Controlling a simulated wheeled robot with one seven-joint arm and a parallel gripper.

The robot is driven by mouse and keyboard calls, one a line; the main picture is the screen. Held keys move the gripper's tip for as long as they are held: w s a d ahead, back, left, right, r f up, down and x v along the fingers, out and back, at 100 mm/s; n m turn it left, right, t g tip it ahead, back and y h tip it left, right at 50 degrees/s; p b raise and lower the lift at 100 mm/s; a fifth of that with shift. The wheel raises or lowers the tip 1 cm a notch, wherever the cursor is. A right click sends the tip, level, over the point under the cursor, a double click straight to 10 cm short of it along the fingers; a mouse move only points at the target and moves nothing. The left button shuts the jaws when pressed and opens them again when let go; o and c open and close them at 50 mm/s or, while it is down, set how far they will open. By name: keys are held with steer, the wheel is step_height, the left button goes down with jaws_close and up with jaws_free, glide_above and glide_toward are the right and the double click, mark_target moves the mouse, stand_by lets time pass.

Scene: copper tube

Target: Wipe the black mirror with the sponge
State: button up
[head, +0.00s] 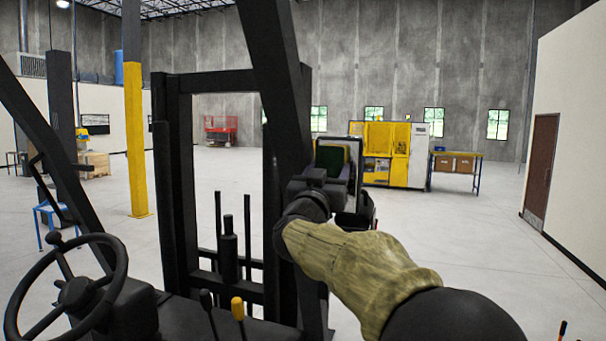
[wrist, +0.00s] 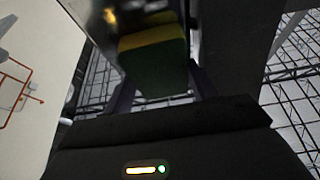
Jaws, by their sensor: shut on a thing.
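My gripper (head: 325,178) is stretched out ahead, near the dark post right of centre, and is shut on the sponge. The sponge (head: 331,159) shows dark green with a yellow layer. In the wrist view the sponge (wrist: 152,62) sits between the dark fingers (wrist: 160,92), its yellow side facing up the picture. The black mirror (head: 355,140) is partly hidden behind my gripper and the sponge. In the wrist view a dark, glossy mirror surface (wrist: 118,18) lies close against the yellow side; I cannot tell whether they touch.
A forklift's dark mast (head: 170,180) and slanted post (head: 275,70) stand close left of my gripper. A steering wheel (head: 70,290) and levers (head: 237,308) are at lower left. Open floor (head: 470,260) lies to the right. A yellow machine (head: 388,150) stands far back.

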steer(key=shift+s+d+f, duration=0.15)
steer(key=shift+s+d, duration=0.1)
steer(key=shift+d, duration=0.4)
steer(key=shift+s+d+f+b, duration=0.1)
steer(key=shift+d+b, duration=0.25)
steer(key=shift+b, duration=0.1)
steer(key=shift+s+d+b, duration=0.25)
steer(key=shift+s+d, duration=0.05)
steer(key=shift+d, duration=0.4)
steer(key=shift+s+d+b, duration=0.25)
steer(key=shift+d, duration=0.45)
steer(key=shift+s+a+b, duration=0.15)
steer(key=shift+s+a, duration=0.25)
steer(key=shift+s, duration=0.5)
steer(key=shift+s+a+b, duration=0.2)
steer(key=shift+s+a, duration=0.15)
steer(key=shift+s, duration=0.6)
steer(key=shift+s+a+b, duration=0.15)
steer(key=shift+s+a, duration=0.25)
steer(key=shift+s, duration=0.5)
steer(key=s, duration=0.1)
steer(key=s+a, duration=0.1)
steer(key=shift+s+a, duration=0.1)
steer(key=shift+s, duration=0.3)
